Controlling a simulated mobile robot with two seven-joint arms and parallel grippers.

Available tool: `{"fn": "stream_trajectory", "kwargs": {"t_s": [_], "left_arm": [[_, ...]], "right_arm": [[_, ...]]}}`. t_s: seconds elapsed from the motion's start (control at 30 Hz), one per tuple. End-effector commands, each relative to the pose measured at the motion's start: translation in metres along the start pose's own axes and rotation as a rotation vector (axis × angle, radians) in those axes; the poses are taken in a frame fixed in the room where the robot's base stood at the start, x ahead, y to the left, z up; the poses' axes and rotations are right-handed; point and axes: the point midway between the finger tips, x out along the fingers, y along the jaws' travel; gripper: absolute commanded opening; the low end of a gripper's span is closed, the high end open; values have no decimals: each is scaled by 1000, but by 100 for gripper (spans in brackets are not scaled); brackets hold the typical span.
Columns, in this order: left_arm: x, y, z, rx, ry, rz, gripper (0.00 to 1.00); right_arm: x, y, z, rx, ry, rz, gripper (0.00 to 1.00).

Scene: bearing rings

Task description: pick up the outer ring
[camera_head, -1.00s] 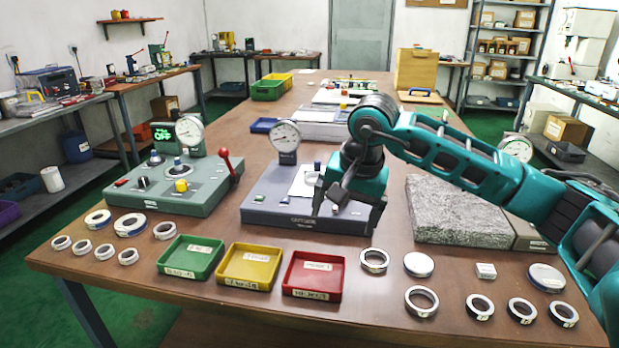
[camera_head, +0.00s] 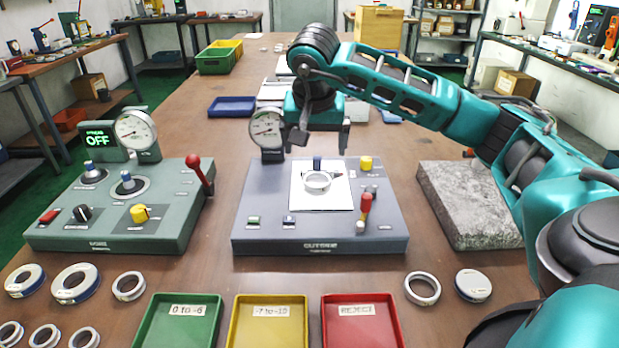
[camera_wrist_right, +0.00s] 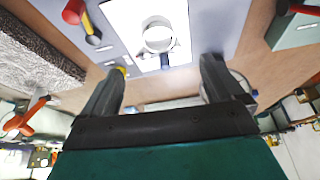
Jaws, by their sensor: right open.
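A silver ring (camera_head: 317,181) lies on the white plate (camera_head: 322,200) of the grey outer-ring gauge (camera_head: 320,245) in the middle of the table. The ring also shows in the right wrist view (camera_wrist_right: 158,37), beyond my fingertips. My right gripper (camera_head: 322,145) is open and empty above the back of the gauge, behind and above the ring. Its two fingers (camera_wrist_right: 163,75) stand wide apart in the wrist view and do not touch the ring. My left gripper is out of view.
A dial gauge (camera_head: 267,130) stands at the device's back left, close to my gripper. A green gauge device (camera_head: 120,220) stands left, a granite block (camera_head: 465,205) right. Green (camera_head: 180,302), yellow (camera_head: 270,302) and red (camera_head: 362,302) trays and several loose rings are in front.

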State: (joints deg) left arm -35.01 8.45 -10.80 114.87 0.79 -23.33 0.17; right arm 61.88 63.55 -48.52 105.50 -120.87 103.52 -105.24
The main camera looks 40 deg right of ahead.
Motion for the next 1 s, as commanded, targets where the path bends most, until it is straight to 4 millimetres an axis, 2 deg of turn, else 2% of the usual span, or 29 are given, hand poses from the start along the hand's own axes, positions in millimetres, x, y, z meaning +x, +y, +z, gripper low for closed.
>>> {"fn": "stream_trajectory", "kwargs": {"t_s": [0.1, 0.3, 0.47, 0.8, 1.0], "left_arm": [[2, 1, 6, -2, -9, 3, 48], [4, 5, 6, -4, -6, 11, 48], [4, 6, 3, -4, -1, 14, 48], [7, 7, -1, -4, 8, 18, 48], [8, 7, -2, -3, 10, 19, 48]], "right_arm": [[26, 1, 2, 2, -4, 5, 95], [57, 1, 1, 1, -3, 3, 95], [66, 0, 1, 0, -2, 1, 95], [112, 2, 2, 0, -2, 1, 95], [115, 2, 1, -1, -1, 1, 95]]}}
